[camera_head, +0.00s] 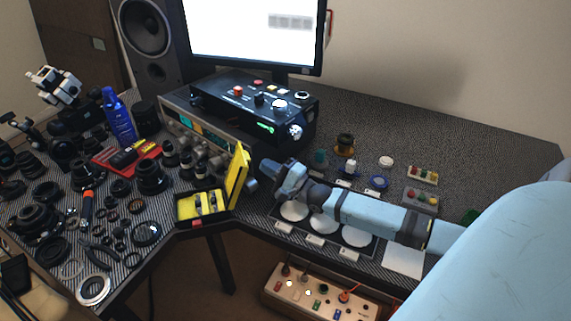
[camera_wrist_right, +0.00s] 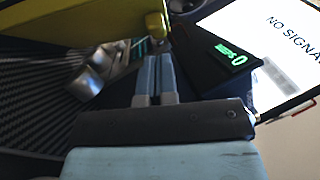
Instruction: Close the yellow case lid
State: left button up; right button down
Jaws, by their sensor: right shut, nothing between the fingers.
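The yellow case (camera_head: 180,222) sits at the table's front edge, black outside with a yellow lining and small items inside. Its yellow lid (camera_head: 238,172) stands up, open, on the right side of the case. The lid also shows in the right wrist view (camera_wrist_right: 80,22) at the upper left. My right gripper (camera_head: 252,184) is beside the lid, on its right side; whether it touches the lid I cannot tell. In the right wrist view its two fingers (camera_wrist_right: 156,62) are together with nothing between them. My left gripper is not in view.
A black control box (camera_head: 255,105) stands behind the lid, with a monitor (camera_head: 252,35) further back. Lens parts and rings (camera_head: 92,290) crowd the left side. White round pads (camera_head: 324,222) lie under my right arm. The back right of the table is clear.

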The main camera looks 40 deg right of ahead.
jog(key=shift+w+a+r, duration=0.2)
jog(key=shift+a+r, duration=0.05)
jog(key=shift+a, duration=0.25)
jog(key=shift+w+a+r, duration=0.2)
jog(key=shift+a, duration=0.25)
